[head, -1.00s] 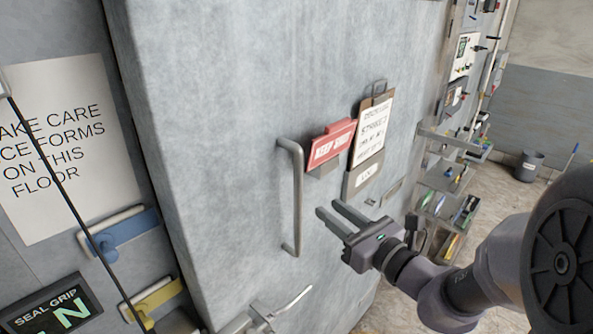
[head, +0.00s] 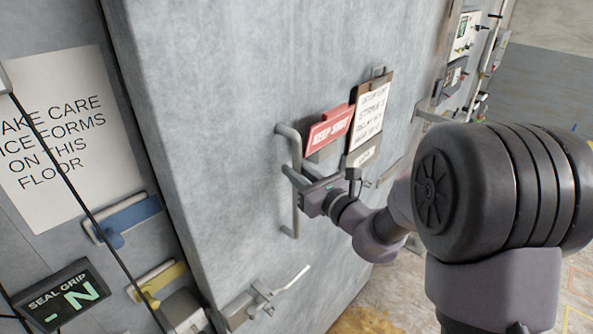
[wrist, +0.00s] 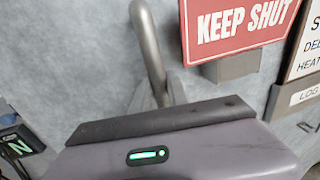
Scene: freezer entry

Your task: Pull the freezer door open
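The freezer door (head: 210,130) is a large grey slab with a vertical grey bar handle (head: 295,218) on its face. My gripper (head: 295,170) is at the handle's middle, with one finger seen on each side of the bar. In the wrist view the handle (wrist: 148,45) runs down between the pale finger ends (wrist: 160,98), and my gripper's body hides its lower part. The fingers look spread; contact with the bar is hard to judge. A latch lever (head: 265,300) sits lower on the door.
A red "KEEP SHUT" sign (head: 328,130) and a clipboard (head: 368,120) are on the door right of the handle. A wall with a paper notice (head: 55,140), blue clip (head: 125,218) and yellow clip (head: 158,283) stands left. Floor shows at right.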

